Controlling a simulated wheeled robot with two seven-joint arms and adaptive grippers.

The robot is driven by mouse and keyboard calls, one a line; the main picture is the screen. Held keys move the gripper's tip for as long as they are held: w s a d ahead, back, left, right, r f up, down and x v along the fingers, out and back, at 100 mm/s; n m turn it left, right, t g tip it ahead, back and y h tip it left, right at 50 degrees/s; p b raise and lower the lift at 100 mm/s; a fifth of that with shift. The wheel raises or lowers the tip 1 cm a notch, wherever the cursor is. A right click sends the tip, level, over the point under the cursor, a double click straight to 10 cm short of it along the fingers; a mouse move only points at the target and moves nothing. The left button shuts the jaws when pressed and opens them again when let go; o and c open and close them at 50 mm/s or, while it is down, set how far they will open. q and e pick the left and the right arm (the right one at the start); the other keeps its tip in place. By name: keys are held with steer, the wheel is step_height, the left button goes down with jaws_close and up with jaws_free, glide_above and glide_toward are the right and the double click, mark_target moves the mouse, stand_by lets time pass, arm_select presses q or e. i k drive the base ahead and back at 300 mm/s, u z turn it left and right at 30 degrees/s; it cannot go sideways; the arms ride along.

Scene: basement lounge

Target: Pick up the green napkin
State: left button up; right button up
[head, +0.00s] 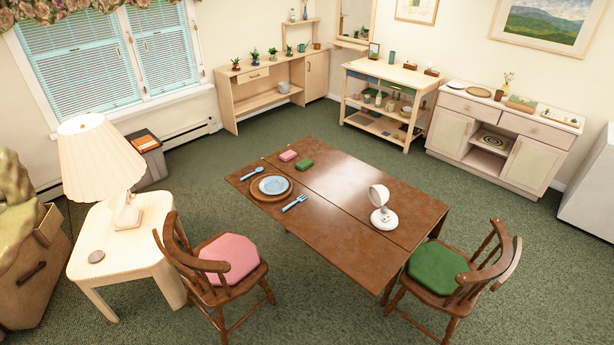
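A small folded green napkin (305,165) lies flat on the brown wooden table (335,190), near its far left edge. A pink folded napkin (288,155) lies just to its left, a little apart. Neither of my grippers shows in the head view, so their positions and states cannot be seen.
The table also bears a blue plate (273,185), a blue spoon (252,173), a blue fork (295,203) and a white round-headed device (383,210).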

mark_target(304, 164)
steer(key=z, duration=0.75)
steer(key=i, duration=1.05)
